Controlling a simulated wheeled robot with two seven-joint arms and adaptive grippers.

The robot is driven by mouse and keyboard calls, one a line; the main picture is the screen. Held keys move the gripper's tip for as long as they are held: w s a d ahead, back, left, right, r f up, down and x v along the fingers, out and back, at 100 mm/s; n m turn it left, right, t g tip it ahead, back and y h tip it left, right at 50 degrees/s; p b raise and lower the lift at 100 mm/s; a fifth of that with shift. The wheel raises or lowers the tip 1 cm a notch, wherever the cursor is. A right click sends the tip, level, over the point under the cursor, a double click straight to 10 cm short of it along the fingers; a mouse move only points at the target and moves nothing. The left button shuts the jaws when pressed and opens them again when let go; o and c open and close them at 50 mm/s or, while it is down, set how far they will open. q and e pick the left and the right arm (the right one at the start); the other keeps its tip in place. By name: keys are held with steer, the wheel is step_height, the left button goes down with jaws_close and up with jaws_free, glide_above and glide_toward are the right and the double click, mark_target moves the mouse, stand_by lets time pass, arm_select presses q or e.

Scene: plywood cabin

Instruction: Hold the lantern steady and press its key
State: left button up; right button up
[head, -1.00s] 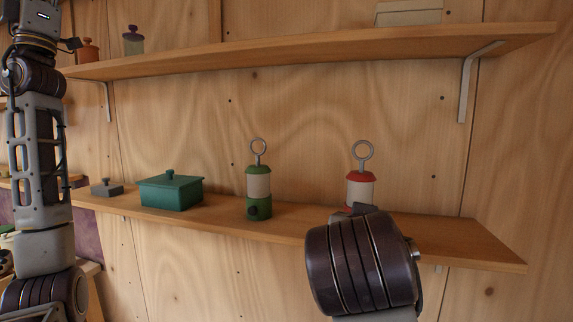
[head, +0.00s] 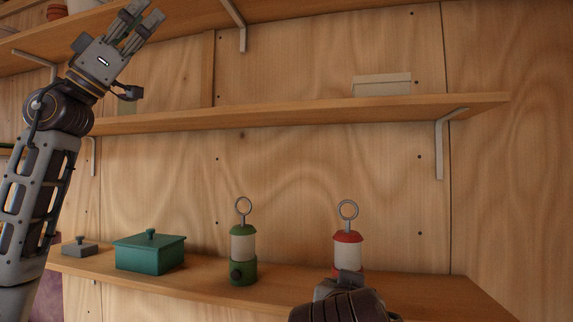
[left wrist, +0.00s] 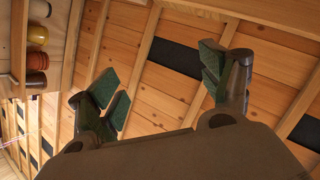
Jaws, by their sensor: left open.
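A green lantern (head: 242,247) with a cream middle, a top ring and a dark round knob low on its front stands upright on the lower shelf. A red lantern (head: 347,245) of the same shape stands upright to its right. My right gripper (head: 345,284) is in front of the red lantern and hides its lower part. Its fingers are hidden, so I cannot tell whether it touches or holds the lantern. My left gripper (head: 140,28) is raised at upper left, open and empty, far from both lanterns. Its spread fingers also show in the left wrist view (left wrist: 160,80).
On the lower shelf (head: 205,282), a teal lidded box (head: 150,255) and a small grey lidded box (head: 79,247) stand left of the lanterns. An upper shelf (head: 300,112) above them carries a pale box (head: 381,85). Round pots (left wrist: 37,58) show in the left wrist view.

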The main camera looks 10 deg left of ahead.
arm_select(q)
steer(key=w+d+f+n+y, duration=0.2)
steer(key=w+d+f+y, duration=0.2)
steer(key=w+d+f, duration=0.5)
steer(key=n+g+y, duration=0.3)
steer(key=g+y, duration=0.2)
steer(key=g, duration=0.2)
glide_toward(348, 233)
steer(key=a+f, duration=0.1)
steer(key=a, duration=0.2)
steer(key=shift+s+a, duration=0.2)
steer(key=shift+s, duration=0.3)
steer(key=shift+d, duration=0.15)
steer(key=shift+x, duration=6.75)
steer(key=shift+w+f, duration=0.15)
